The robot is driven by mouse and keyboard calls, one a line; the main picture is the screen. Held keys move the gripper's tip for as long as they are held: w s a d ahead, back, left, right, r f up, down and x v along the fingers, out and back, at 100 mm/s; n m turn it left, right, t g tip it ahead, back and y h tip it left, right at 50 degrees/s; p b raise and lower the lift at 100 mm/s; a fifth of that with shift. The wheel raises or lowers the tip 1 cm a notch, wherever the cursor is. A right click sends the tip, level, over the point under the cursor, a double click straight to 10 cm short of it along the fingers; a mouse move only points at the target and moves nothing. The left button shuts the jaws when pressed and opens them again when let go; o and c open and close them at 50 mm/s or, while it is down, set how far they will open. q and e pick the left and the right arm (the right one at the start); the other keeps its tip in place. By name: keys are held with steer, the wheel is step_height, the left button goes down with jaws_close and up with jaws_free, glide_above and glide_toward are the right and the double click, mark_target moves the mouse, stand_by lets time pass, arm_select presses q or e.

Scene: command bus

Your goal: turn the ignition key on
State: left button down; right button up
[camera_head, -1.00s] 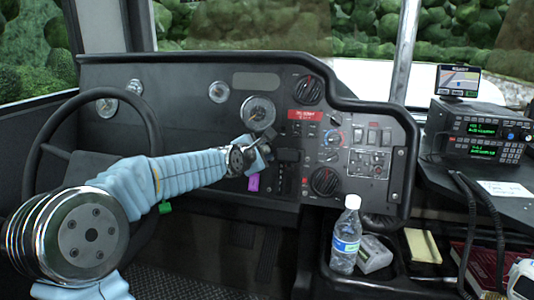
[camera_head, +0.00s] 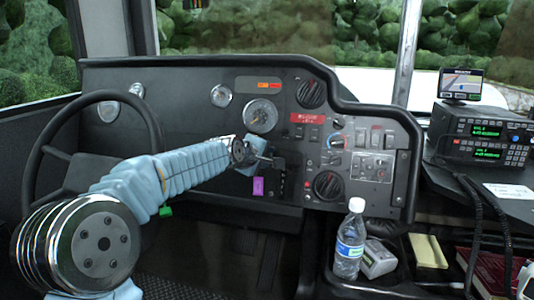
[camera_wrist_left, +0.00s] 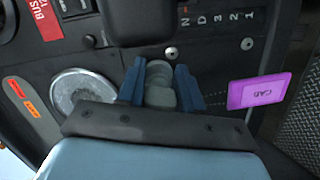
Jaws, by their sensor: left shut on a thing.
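My left gripper (camera_head: 264,152) reaches in from the left to the dash, just below the round gauge. In the left wrist view its two blue fingers (camera_wrist_left: 160,70) are closed on the sides of a grey ignition key (camera_wrist_left: 160,94), which sits between them against the dark panel. In the head view the gripper hides most of the key. A purple tag marked CAB (camera_wrist_left: 258,92) lies to the right of the fingers in the wrist view. The tag (camera_head: 258,186) hangs below the gripper in the head view. My right gripper is not in view.
Orange and red warning lights (camera_head: 268,85) glow above the gauge (camera_head: 259,115). The steering wheel (camera_head: 95,150) is at left, partly behind my arm. Knobs and switches (camera_head: 327,184) lie right of the gripper. A water bottle (camera_head: 350,240) stands in the console tray.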

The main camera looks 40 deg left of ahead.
arm_select(q)
steer(key=shift+f+m+g+p, duration=0.1)
steer(key=shift+m+g+p, duration=0.35)
steer(key=shift+m, duration=1.15)
steer(key=c, duration=0.8)
jaws_free()
steer(key=v, duration=1.4)
steer(key=shift+f, duration=0.25)
